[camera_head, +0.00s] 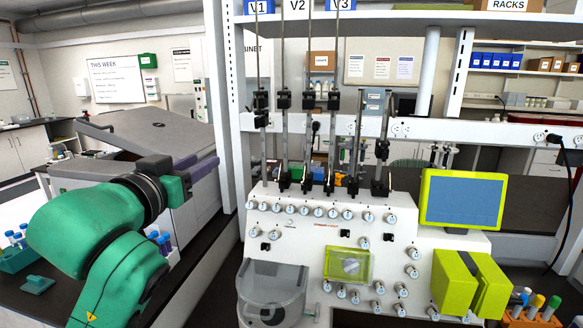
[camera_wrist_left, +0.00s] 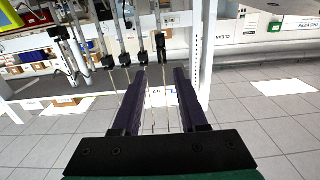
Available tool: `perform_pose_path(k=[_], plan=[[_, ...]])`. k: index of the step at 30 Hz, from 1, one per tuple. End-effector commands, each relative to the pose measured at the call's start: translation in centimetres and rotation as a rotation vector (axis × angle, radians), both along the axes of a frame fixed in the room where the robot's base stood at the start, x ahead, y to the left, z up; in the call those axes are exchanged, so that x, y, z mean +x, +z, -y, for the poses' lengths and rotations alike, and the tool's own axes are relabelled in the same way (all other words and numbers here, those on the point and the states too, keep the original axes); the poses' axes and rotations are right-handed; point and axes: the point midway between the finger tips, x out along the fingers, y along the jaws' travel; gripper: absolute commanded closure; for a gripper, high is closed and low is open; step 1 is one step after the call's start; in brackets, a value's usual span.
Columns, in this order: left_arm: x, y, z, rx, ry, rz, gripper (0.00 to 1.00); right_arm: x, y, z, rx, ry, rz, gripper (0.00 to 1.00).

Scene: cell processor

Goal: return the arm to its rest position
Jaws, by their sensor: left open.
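My left arm comes in from the left in the head view, green with a black wrist. Its gripper (camera_head: 202,167) has dark purple fingers and is raised in front of a grey machine, to the left of the white cell processor (camera_head: 315,240). In the left wrist view the two fingers of the left gripper (camera_wrist_left: 158,80) stand apart with nothing held between them. Floor tiles and thin rods show past them. My right gripper is in neither view.
A white upright post (camera_head: 222,100) stands just right of the left gripper. Clamps on metal rods (camera_head: 307,100) rise above the processor. A blue screen (camera_head: 462,200) and a rack of coloured-cap tubes (camera_head: 533,312) are at the right. A teal tube rack (camera_head: 15,258) is at the far left.

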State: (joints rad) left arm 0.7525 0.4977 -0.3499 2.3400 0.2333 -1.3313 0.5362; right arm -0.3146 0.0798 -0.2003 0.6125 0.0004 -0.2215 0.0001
Motion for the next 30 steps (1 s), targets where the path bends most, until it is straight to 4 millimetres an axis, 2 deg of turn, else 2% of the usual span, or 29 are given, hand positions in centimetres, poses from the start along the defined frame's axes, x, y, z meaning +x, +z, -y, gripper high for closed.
perform_pose_path(k=[5, 11, 17, 20, 24, 27, 30], plan=[[0.5, -3.8, -0.2, 0.012, 0.007, -0.077, 0.57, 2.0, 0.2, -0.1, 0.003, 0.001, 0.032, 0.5], [0.6, -9.6, -0.8, 0.032, 0.019, -0.195, 0.57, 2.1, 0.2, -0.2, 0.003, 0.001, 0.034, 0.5], [-0.6, -18.5, -1.6, 0.066, 0.034, -0.385, 0.57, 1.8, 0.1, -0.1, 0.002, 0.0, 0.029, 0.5], [-2.4, -24.3, -2.3, 0.089, 0.043, -0.516, 0.57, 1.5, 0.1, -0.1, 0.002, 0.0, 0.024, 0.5], [-7.1, -33.3, -3.6, 0.133, 0.054, -0.74, 0.57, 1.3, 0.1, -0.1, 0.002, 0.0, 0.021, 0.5], [-11.0, -38.1, -4.4, 0.163, 0.058, -0.88, 0.57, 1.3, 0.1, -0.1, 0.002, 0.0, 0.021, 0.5], [-14.8, -41.8, -5.2, 0.187, 0.058, -1.002, 0.57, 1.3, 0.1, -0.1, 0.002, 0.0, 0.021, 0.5]])
